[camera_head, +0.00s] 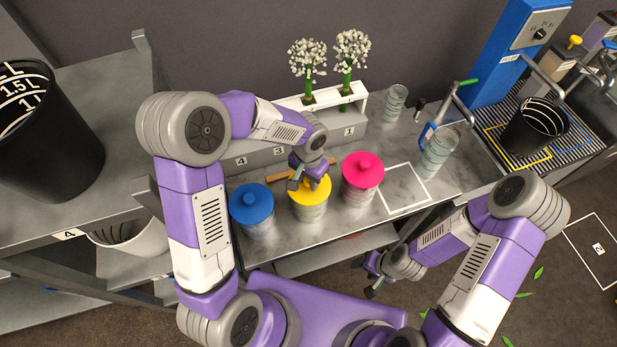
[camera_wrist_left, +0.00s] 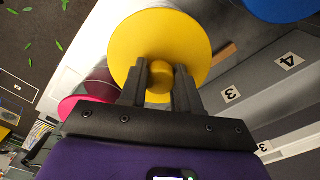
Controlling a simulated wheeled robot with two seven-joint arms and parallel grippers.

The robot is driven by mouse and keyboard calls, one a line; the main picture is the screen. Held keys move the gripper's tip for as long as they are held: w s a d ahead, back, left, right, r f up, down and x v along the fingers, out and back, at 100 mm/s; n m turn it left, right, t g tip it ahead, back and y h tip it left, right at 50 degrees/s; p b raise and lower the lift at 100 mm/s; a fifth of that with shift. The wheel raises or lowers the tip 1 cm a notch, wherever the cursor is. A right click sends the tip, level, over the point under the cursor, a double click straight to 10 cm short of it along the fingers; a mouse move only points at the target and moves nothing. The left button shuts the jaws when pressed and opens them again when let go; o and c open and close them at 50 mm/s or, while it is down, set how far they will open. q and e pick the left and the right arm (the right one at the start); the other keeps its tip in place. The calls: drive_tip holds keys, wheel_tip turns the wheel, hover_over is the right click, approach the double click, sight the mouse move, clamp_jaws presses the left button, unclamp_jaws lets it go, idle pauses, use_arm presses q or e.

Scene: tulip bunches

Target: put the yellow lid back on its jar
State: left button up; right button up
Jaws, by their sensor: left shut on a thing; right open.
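The yellow lid (camera_head: 311,198) sits on or right at the top of a glass jar (camera_head: 311,214) in the middle of the counter; I cannot tell whether it is fully seated. My left gripper (camera_head: 309,184) reaches down from above, shut on the lid's knob. In the left wrist view the yellow lid (camera_wrist_left: 195,40) fills the top middle, its knob (camera_wrist_left: 160,75) between my left gripper's fingers (camera_wrist_left: 160,85). The jar is hidden under the lid there. My right gripper (camera_head: 370,279) is open and empty in front of the counter's front edge.
A blue-lidded jar (camera_head: 252,204) stands left of the yellow one and a pink-lidded jar (camera_head: 362,170) right of it. A white outlined square (camera_head: 403,188) on the counter is empty. Behind stands a rack (camera_head: 345,102) with white flowers. Glass jars (camera_head: 436,155) stand at right.

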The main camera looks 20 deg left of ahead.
use_arm(q)
drive_tip(key=o, duration=1.1)
drive_tip(key=shift+r, duration=0.2)
wheel_tip(320, 180, up, 7)
drive_tip(key=shift+r+p, duration=0.15)
drive_tip(key=shift+p, duration=0.4)
drive_tip(key=shift+r, duration=0.1)
wheel_tip(320, 180, up, 6)
drive_tip(key=p, duration=0.4)
drive_tip(key=shift+p, duration=0.35)
